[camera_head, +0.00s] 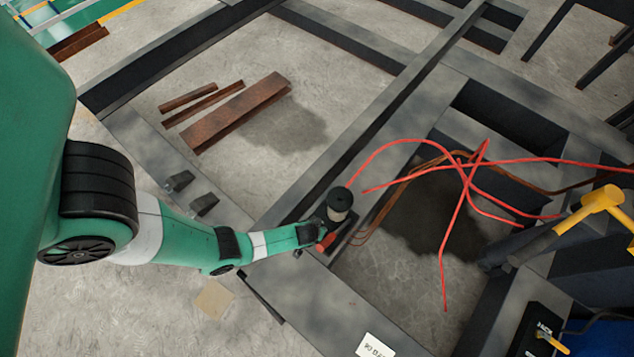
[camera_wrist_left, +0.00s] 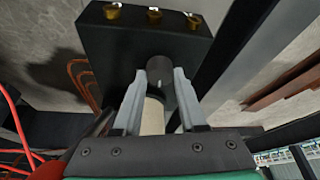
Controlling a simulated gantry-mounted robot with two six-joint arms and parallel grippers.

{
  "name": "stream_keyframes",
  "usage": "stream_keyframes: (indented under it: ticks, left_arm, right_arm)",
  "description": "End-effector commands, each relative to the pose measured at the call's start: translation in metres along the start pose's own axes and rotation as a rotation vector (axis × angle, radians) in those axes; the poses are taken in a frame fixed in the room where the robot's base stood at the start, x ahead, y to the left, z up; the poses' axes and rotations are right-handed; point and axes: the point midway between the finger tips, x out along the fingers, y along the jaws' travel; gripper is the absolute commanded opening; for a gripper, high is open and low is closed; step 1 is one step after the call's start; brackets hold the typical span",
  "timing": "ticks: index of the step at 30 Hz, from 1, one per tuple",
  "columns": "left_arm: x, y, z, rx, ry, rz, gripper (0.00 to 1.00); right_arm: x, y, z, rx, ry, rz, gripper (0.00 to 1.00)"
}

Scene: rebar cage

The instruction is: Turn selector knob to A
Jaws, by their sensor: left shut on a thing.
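In the left wrist view, a dark round knob (camera_wrist_left: 160,72) with a small pale mark stands on the face of a black box (camera_wrist_left: 140,40) that has brass fittings along its far edge. My left gripper (camera_wrist_left: 160,90) is shut on the knob, with one grey finger on each side. A pale cylinder shows between the fingers, nearer the camera. In the head view my left gripper (camera_head: 326,230) is at the steel frame, and the arm hides most of the knob area. I cannot read any letter by the knob. My right gripper is not in view.
Red cables (camera_head: 468,190) cross the frame opening right of my left gripper. A yellow-headed tool (camera_head: 598,203) lies at the right. A black box with a yellow lever (camera_head: 540,325) is at the lower right. Rusty steel bars (camera_head: 238,112) lie on the floor.

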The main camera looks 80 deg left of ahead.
Motion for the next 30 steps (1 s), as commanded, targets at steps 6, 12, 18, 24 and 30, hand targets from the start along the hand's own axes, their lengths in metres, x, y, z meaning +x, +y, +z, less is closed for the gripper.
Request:
stream_keyframes:
  ticks: [6, 12, 18, 24, 30]
  left_arm:
    - [0.0007, -0.0008, 0.0016, -0.026, -0.004, -0.013, 0.00]
    - [0.0007, -0.0010, 0.0018, -0.028, -0.004, -0.013, 0.00]
    - [0.0007, -0.0009, 0.0017, -0.028, -0.004, -0.013, 0.54]
    - [0.0005, -0.0005, 0.0010, -0.027, -0.003, -0.012, 0.71]
    - [0.0000, -0.0004, 0.0006, -0.023, -0.002, -0.010, 0.71]
  right_arm:
    - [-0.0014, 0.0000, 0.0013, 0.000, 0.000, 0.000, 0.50]
    - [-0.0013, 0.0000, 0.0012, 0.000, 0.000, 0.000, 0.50]
    - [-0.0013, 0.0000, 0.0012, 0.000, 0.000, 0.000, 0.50]
    - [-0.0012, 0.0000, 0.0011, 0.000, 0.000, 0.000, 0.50]
    - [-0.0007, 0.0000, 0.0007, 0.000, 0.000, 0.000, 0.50]
